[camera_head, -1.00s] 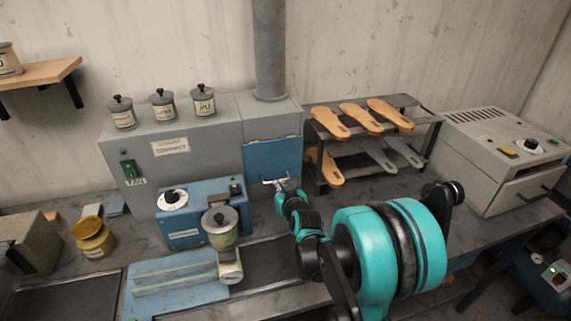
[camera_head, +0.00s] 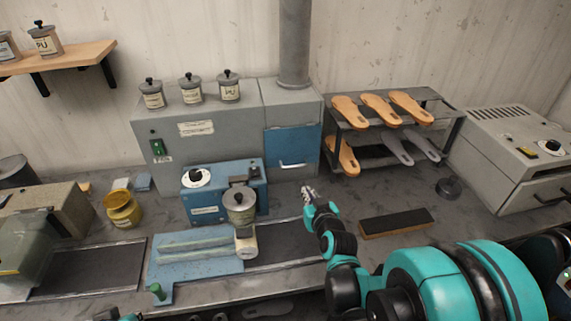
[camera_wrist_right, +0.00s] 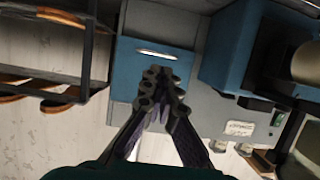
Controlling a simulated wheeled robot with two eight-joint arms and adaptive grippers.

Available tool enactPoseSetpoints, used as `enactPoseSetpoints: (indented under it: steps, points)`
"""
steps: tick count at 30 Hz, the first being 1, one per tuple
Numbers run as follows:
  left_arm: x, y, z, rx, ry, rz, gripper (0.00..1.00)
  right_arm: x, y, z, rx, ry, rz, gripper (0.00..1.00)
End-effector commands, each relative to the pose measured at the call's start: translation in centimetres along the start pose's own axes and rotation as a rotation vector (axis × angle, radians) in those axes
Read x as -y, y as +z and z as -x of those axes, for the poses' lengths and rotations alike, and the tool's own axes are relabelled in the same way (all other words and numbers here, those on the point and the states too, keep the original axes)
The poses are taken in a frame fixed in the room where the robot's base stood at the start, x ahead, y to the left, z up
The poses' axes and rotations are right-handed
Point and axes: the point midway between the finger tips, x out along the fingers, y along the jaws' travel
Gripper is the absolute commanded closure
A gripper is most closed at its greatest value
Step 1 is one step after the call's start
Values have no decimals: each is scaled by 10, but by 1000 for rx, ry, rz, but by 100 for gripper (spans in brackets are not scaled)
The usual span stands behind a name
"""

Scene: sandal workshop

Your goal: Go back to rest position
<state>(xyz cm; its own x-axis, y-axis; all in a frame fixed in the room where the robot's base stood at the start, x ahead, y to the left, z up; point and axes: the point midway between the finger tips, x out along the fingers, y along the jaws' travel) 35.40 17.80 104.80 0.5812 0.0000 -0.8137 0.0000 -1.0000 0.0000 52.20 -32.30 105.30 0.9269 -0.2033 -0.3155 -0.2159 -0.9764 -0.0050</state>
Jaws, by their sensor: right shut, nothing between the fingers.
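My right gripper (camera_head: 309,193) is over the bench, in front of the blue door (camera_head: 292,150) of the grey cabinet. In the right wrist view the right gripper (camera_wrist_right: 160,82) has its fingers together with nothing between them, and the blue door with its pale handle (camera_wrist_right: 156,55) shows beyond the fingertips, apart from them. The door looks closed. A small piece of teal and black arm shows at the bottom edge of the head view; my left gripper itself does not show.
A blue machine with a grey pot (camera_head: 240,203) stands left of my right gripper. A shoe rack (camera_head: 447,128) with several soles stands behind to the right. A dark block (camera_head: 396,222) and a small round black item (camera_head: 448,188) lie on the bench (camera_head: 385,190). A grey oven (camera_head: 510,165) stands at right.

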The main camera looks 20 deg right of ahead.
Motion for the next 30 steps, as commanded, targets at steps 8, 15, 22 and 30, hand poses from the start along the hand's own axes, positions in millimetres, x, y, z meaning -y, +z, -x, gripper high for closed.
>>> enactPoseSetpoints:
  steps: [8, 15, 22, 30]
  points:
    - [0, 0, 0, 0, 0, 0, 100, 12, 1, 6, 31, -24, 5, 100]
    - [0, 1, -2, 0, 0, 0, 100, 72, 19, 54, 248, -139, 42, 100]
    - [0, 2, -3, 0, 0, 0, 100, 104, 51, 131, 490, -188, 98, 100]
    - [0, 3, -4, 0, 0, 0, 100, 105, 71, 180, 621, -177, 135, 100]
